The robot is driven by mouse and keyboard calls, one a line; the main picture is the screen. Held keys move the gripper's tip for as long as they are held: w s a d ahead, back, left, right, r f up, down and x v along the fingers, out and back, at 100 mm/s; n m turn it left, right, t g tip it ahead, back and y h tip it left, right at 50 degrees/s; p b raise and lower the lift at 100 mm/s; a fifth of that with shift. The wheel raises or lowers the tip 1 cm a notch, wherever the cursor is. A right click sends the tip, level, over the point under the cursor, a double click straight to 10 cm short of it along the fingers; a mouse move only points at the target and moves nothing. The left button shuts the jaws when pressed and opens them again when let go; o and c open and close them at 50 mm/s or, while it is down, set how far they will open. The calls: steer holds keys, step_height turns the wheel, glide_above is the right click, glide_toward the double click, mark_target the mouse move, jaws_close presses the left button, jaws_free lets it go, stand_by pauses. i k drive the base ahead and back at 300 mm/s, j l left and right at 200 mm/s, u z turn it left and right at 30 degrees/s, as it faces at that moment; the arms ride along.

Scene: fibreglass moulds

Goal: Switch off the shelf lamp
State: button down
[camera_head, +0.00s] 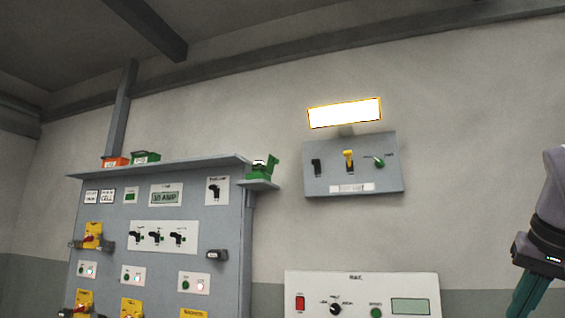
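A lit rectangular lamp (344,112) with a white glowing face and an orange-yellow edge is on the wall, just above a grey switch panel (385,186). The panel carries a black switch (317,167), a yellow switch (349,160) and a green-tipped lever (378,162). Its white label (352,188) is too small to read. My gripper (530,295) shows only in part at the lower right edge, a dark body with a teal part running out of the frame. It is well to the right of and below the switch panel, touching nothing visible. Its fingertips are hidden.
A large grey cabinet (135,235) with several switches and labels stands at the left. Its top ledge holds an orange box (115,162) and green items (146,157). A white control panel (360,285) is at lower centre. The wall between the switch panel and my arm is clear.

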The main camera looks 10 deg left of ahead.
mark_target(316, 161)
steer(key=i+j, duration=0.15)
steer(key=j, duration=0.25)
steer(key=i+j+u, duration=0.15)
steer(key=j, duration=0.25)
steer(key=i+j, duration=0.25)
steer(key=j, duration=0.15)
steer(key=i+j+u, duration=0.15)
steer(key=j, duration=0.2)
steer(key=i+j, duration=0.25)
steer(key=j, duration=0.15)
steer(key=u, duration=0.05)
